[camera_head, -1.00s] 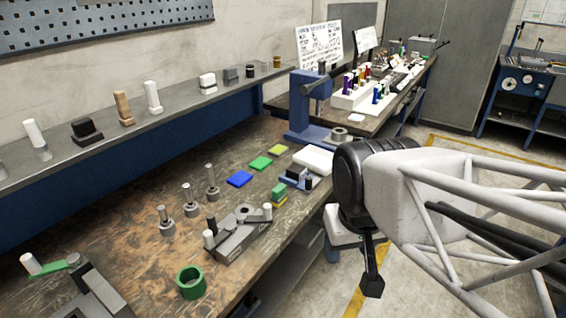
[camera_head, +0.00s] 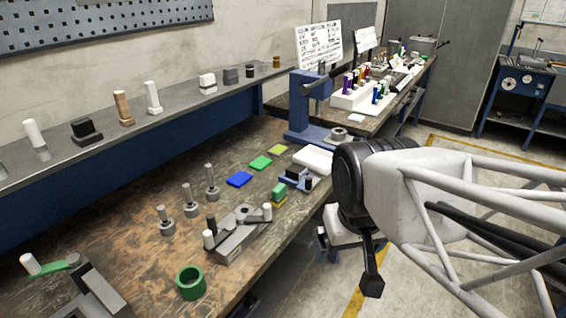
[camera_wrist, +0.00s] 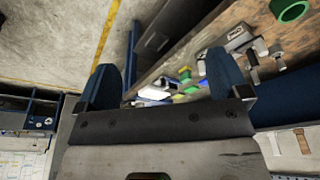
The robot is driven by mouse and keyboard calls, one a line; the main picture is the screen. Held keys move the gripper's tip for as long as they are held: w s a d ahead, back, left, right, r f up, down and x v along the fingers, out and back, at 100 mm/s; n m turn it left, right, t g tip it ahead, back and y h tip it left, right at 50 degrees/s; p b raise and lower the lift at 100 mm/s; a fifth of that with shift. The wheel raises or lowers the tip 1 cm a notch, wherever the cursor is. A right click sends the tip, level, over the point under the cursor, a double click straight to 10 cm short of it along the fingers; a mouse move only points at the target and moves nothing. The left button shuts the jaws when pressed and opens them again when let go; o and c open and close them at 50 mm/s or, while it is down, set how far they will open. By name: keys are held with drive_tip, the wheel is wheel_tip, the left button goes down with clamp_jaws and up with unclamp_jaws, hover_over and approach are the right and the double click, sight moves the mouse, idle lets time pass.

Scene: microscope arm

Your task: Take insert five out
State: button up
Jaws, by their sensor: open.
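No label reading five is legible, so I cannot tell which piece is insert five. Three grey pegs on round bases (camera_head: 190,200) stand upright on the wooden bench. In front of them is a grey fixture (camera_head: 240,238) with white and black upright pieces. A small green block (camera_head: 279,193) sits by a blue holder (camera_head: 295,180). Blue, green and yellow flat pieces (camera_head: 239,179) lie behind. My gripper (camera_wrist: 162,75) is open, with two blue fingers apart and nothing seen between them. It is off the bench's front edge, apart from these objects.
A green ring (camera_head: 190,282) and a green-handled crank fixture (camera_head: 85,280) are near the bench's front left. A blue press (camera_head: 305,120) stands at the far end. A shelf (camera_head: 60,163) with several parts runs along the wall. The floor beside the bench is free.

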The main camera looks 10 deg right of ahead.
drive_tip(key=m+g, duration=0.3)
drive_tip(key=m, duration=2.3)
hover_over(296, 168)
drive_tip(key=f, duration=1.4)
drive_tip(key=shift+s+f, duration=0.25)
drive_tip(key=shift+w+f+m, duration=0.4)
drive_tip(key=shift+f, duration=1.25)
